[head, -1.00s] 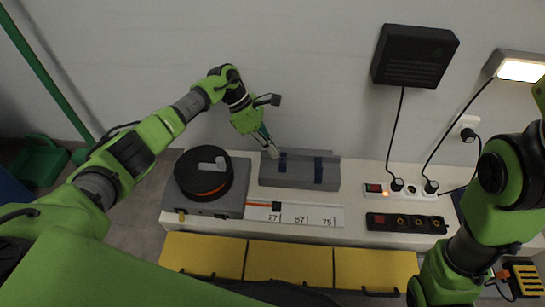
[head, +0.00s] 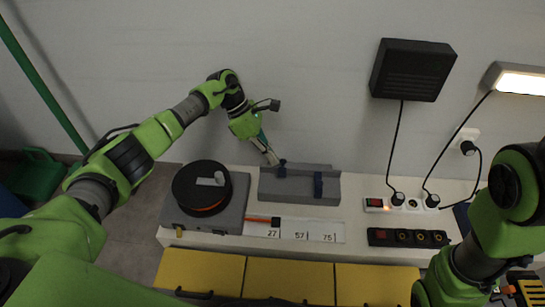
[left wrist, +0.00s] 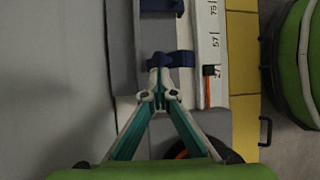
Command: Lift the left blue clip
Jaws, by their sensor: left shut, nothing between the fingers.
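The left blue clip (head: 282,168) sits on the grey block (head: 300,193) on the white table. Its top now stands up past the block's back edge. The right blue clip (head: 318,184) lies flat against the block's front. My left gripper (head: 272,159) is shut and empty, its tips close beside the left clip at its upper left. In the left wrist view the shut fingertips (left wrist: 158,66) are at the left clip (left wrist: 181,58); whether they touch it I cannot tell. My right arm is at the right edge; its gripper is out of view.
A black disc (head: 190,197) on a grey box stands left of the block. A strip with numbers (head: 325,231) and an orange-black pointer lies in front. Power strips (head: 405,238) and cables are to the right. Yellow drawers (head: 290,278) line the front.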

